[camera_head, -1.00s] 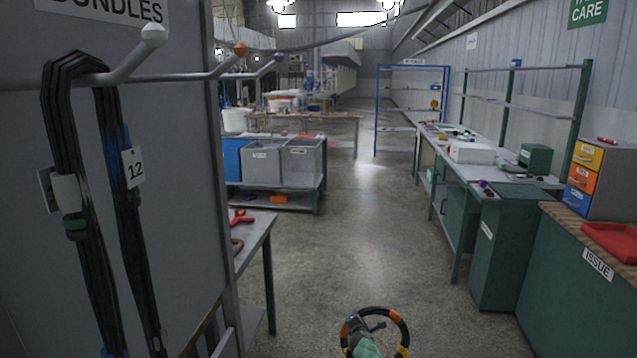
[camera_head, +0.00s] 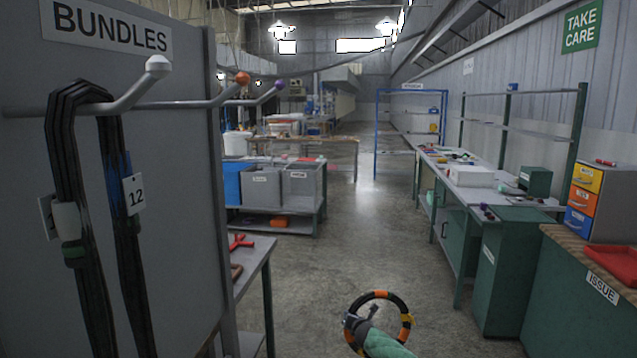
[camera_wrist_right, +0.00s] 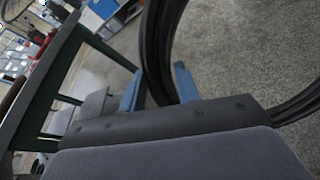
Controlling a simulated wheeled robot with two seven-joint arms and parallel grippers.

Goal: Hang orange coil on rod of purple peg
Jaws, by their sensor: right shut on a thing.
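The orange coil (camera_head: 406,320) is a black hose ring with orange and yellow bands, low in the middle of the head view. My right gripper (camera_head: 357,328) is shut on the ring's left side and holds it up over the aisle. In the right wrist view the black hose (camera_wrist_right: 156,50) passes between the blue fingertips (camera_wrist_right: 158,88). The purple peg (camera_head: 280,85) is the purple-tipped rod farthest along the grey panel, up and left of the coil and well apart from it. Its rod (camera_head: 262,98) looks empty. My left gripper is not in view.
Nearer on the panel (camera_head: 170,200) are an orange-tipped rod (camera_head: 242,79) and a white-tipped rod (camera_head: 157,66) with a dark hose bundle (camera_head: 70,150) tagged 12. A table (camera_head: 255,255) stands left, green cabinets (camera_head: 500,270) right. The aisle between is clear.

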